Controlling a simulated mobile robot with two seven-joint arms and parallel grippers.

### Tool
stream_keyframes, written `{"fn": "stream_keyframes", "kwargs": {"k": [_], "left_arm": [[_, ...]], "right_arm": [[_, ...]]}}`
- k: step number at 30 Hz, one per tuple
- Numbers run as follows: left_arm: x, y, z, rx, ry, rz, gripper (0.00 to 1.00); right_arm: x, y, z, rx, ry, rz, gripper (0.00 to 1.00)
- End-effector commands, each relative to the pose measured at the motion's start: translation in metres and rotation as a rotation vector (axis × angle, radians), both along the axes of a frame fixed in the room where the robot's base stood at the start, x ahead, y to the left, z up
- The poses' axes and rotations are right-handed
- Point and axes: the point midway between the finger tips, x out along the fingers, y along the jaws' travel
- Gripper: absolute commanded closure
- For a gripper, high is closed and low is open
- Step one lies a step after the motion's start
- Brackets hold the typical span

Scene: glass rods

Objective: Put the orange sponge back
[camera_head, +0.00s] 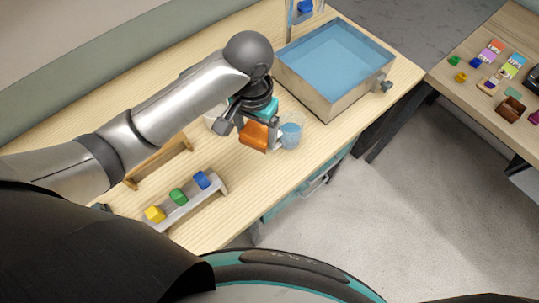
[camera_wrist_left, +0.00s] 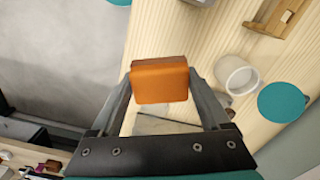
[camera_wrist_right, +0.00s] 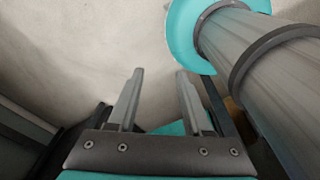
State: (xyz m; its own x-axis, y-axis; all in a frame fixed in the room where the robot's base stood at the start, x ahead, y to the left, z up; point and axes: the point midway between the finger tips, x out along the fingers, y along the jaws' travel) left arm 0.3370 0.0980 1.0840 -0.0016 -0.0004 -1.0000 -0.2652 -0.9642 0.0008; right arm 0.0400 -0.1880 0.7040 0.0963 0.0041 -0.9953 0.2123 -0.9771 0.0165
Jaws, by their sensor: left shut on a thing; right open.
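The orange sponge (camera_head: 254,136) is a small block held by my left gripper (camera_head: 258,124) above the wooden table, near its front edge. In the left wrist view the sponge (camera_wrist_left: 160,80) sits between the two fingertips, which are shut on it. In the head view it is close beside a clear mug (camera_head: 290,135) with blue liquid; I cannot tell if they touch. A grey rack (camera_head: 184,208) at the front left holds a yellow, a green and a blue sponge. My right gripper (camera_wrist_right: 157,72) is open and empty over the floor in the right wrist view.
A basin of blue water (camera_head: 334,62) stands at the back right of the table. A wooden rack (camera_head: 158,160) and a white cup (camera_head: 216,119) are on the left side. A second table (camera_head: 478,85) at the right holds small items.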

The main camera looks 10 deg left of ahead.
Motion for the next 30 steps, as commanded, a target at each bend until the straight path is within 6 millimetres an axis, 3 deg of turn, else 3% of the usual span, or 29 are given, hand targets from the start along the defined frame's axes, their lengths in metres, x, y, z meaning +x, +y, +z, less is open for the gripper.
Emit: {"fn": "stream_keyframes", "kwargs": {"k": [5,12,18,30], "left_arm": [[-0.003,0.000,-0.033,0.004,0.006,-0.002,0.81],[-0.002,0.000,-0.099,0.004,0.005,-0.001,0.81],[-0.002,0.000,-0.145,0.002,0.004,-0.002,0.81],[-0.002,0.000,-0.189,0.002,0.003,-0.002,0.81]], "right_arm": [[-0.007,-0.001,-0.006,-0.001,0.011,0.000,0.50],[-0.010,-0.001,-0.017,-0.001,0.016,0.000,0.50],[-0.009,-0.001,-0.025,-0.001,0.015,0.000,0.50],[-0.005,0.000,-0.035,-0.001,0.008,0.001,0.50]]}}
